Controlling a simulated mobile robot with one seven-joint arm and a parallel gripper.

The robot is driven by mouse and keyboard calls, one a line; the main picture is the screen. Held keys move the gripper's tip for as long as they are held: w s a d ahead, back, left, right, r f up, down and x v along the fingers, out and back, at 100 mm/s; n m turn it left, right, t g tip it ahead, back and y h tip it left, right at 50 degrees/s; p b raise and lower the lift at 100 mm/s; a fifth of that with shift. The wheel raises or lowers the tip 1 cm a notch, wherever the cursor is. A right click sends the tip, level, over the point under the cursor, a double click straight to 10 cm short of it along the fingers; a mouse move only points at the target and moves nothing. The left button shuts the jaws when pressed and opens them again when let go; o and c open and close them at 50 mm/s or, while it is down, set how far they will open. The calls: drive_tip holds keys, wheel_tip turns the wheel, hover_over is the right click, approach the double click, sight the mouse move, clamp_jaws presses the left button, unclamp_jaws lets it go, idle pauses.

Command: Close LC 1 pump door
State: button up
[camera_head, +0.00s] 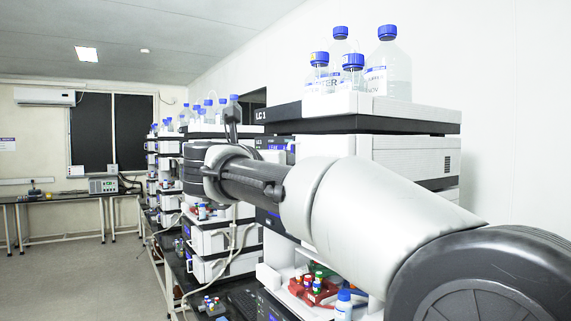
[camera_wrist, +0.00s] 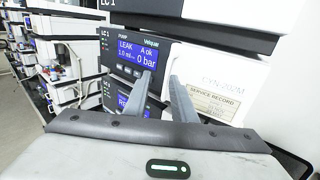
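The LC 1 pump (camera_wrist: 138,57) shows in the wrist view, with a dark front panel and a lit blue display reading LEAK and 0 bar. A white panel with a SERVICE RECORD label (camera_wrist: 212,100) stands right of the display; I cannot tell whether it is the pump door or a fixed face. My gripper (camera_wrist: 161,78) has two grey fingers apart in front of the pump, with nothing seen between them. Whether a finger touches the panel is unclear. In the head view my arm covers much of the LC 1 stack (camera_head: 305,110), and the pump door cannot be made out.
Several blue-capped bottles (camera_head: 388,68) stand on top of LC 1. More instrument stacks (camera_head: 215,235) run along the bench to the left. Red and blue-capped vials (camera_head: 315,286) sit low in the stack near my arm. The floor (camera_head: 80,280) at left is clear.

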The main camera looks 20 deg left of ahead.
drive_tip(key=s+b, duration=0.2)
drive_tip(key=s, duration=1.1)
drive_tip(key=shift+s+b, duration=0.2)
drive_tip(key=shift+b, duration=0.1)
drive_tip(key=shift+c, duration=0.3)
